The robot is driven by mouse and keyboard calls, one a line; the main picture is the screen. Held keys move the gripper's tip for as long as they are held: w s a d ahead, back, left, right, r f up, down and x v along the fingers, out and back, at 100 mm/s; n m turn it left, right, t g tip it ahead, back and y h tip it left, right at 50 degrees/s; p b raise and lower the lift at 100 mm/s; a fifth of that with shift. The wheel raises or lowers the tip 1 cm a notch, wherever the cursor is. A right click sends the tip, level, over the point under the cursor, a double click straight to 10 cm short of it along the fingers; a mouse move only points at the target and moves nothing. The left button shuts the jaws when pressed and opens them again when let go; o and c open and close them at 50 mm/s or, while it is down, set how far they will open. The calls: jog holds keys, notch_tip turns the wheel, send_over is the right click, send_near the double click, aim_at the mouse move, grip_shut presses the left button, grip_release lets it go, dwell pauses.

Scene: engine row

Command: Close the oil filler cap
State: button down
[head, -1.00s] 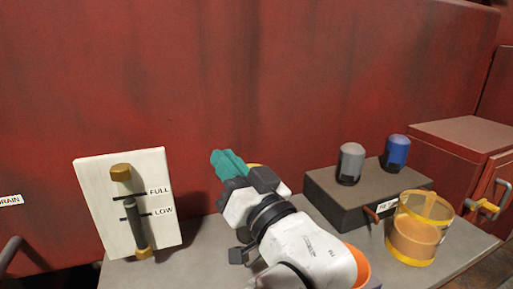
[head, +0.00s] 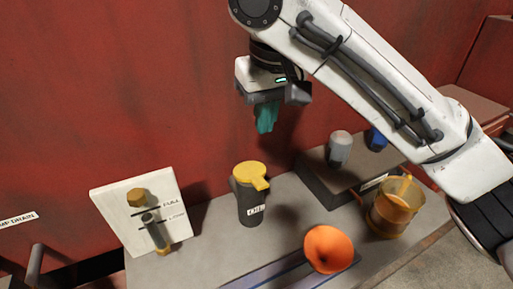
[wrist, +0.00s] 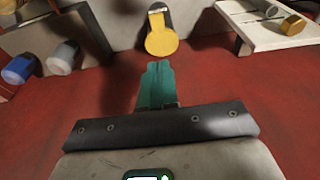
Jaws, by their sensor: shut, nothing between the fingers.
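The oil filler is a dark upright cylinder (head: 250,210) with a small label, standing on the grey bench. Its yellow cap (head: 248,173) lies across the top and covers the opening, with a tab towards the front right. In the wrist view the yellow cap (wrist: 160,40) shows ahead of the fingertips, with a gap between. My gripper (head: 265,128) has teal fingers pressed together, empty, pointing down above and slightly behind the cap. The fingers also show in the wrist view (wrist: 156,68). Whether the cap is fully seated I cannot tell.
A white FULL/LOW gauge board (head: 115,207) stands left of the filler. An orange funnel (head: 329,248) is front right. An amber cup (head: 392,208) and a dark block with grey (head: 340,150) and blue (head: 377,139) caps stand right. A red wall (head: 120,90) rises behind.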

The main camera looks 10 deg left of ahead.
send_over(259, 181)
jog(key=f, duration=1.2)
jog(key=shift+s+d, duration=0.15)
jog(key=shift+s, duration=0.15)
jog(key=shift+s+f, duration=0.15)
jog(key=shift+f, duration=0.7)
